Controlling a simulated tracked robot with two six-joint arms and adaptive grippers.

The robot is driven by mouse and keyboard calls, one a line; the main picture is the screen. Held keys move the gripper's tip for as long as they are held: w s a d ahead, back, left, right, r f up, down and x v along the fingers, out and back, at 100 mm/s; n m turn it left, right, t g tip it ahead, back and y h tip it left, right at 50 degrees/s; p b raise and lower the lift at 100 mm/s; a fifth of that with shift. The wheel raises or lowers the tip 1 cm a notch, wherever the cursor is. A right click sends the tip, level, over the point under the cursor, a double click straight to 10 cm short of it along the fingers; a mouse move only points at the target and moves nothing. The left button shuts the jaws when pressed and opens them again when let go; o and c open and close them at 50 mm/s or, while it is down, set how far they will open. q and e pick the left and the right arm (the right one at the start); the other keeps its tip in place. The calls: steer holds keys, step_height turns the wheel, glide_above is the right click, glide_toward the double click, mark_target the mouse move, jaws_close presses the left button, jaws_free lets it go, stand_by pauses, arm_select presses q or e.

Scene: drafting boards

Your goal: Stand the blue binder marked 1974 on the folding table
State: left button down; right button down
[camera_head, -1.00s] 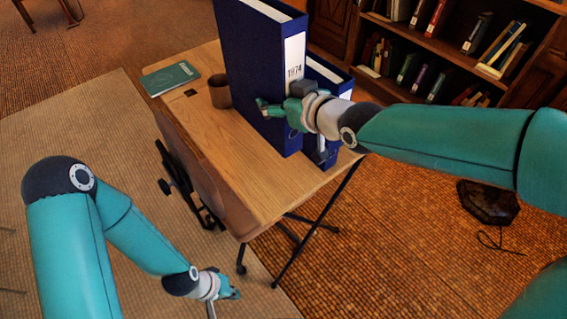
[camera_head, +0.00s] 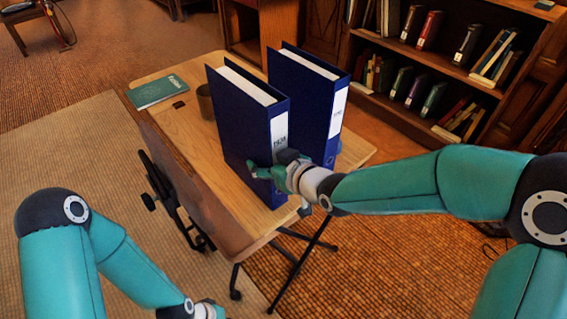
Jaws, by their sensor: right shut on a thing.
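The blue binder marked 1974 (camera_head: 240,125) is upright over the folding table (camera_head: 238,205), its lower edge at the wooden top near the front corner. It appears to rest there, though contact is hard to confirm. Its white spine label faces right and front. My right gripper (camera_head: 268,170) is shut on the lower spine side of this binder and hides part of it. My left gripper (camera_head: 207,310) is low at the bottom edge of the view, away from the table, its fingers mostly cut off.
A second blue binder (camera_head: 305,95) stands upright just right of the held one. A brown mug (camera_head: 205,102) is behind the held binder, partly hidden. A green book (camera_head: 158,91) lies at the far left corner. A bookcase (camera_head: 440,70) stands behind right.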

steer(key=shift+f, duration=0.35)
steer(key=shift+c, duration=0.8)
jaws_free()
steer(key=shift+f, duration=0.1)
